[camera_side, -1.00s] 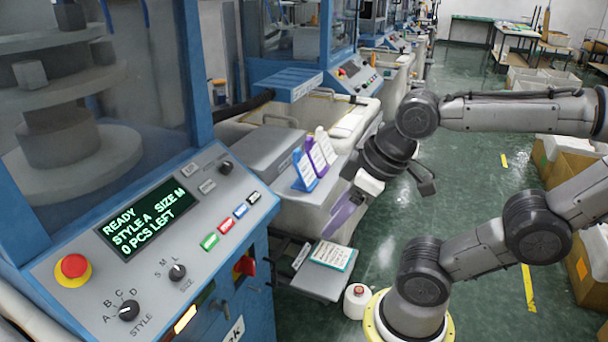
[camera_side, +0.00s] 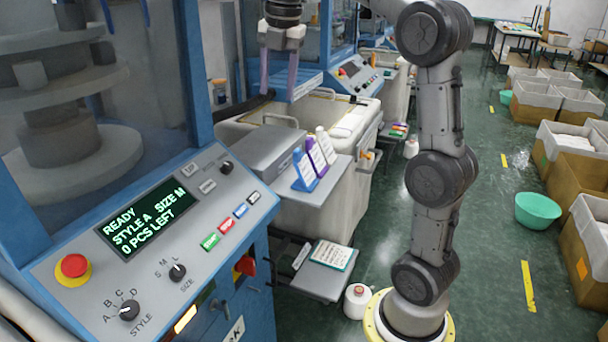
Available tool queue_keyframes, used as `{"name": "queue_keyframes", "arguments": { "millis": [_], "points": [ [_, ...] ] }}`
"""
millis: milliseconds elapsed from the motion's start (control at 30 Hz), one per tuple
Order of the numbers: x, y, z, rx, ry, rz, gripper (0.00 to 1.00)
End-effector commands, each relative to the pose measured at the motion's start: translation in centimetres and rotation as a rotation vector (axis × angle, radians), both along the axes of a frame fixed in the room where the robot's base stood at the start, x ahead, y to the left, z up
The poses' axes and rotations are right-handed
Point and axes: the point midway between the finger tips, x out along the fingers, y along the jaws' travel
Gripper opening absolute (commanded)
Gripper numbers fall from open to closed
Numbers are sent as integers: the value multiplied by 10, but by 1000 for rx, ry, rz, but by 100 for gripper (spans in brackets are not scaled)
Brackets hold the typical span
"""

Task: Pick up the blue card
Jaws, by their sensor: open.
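A grey box (camera_side: 268,150) lies to the left. The control panel (camera_side: 150,235) is at front left. A booklet (camera_side: 331,255) lies on a lower shelf.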

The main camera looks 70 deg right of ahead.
Motion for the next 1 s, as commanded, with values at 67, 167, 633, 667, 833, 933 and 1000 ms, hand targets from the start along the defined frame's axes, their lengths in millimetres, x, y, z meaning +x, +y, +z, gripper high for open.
{"name": "queue_keyframes", "arguments": {
  "millis": [67,167,633,667,833,933,1000],
  "points": [
    [18,-37,-12,6,39,7,55],
    [32,-78,-30,22,76,-19,55],
    [29,-158,-108,88,161,-166,55],
    [29,-158,-113,88,161,-165,55],
    [28,-157,-146,89,162,-165,55],
    [29,-158,-162,88,161,-164,55],
    [29,-158,-170,87,160,-164,55]
  ]
}}
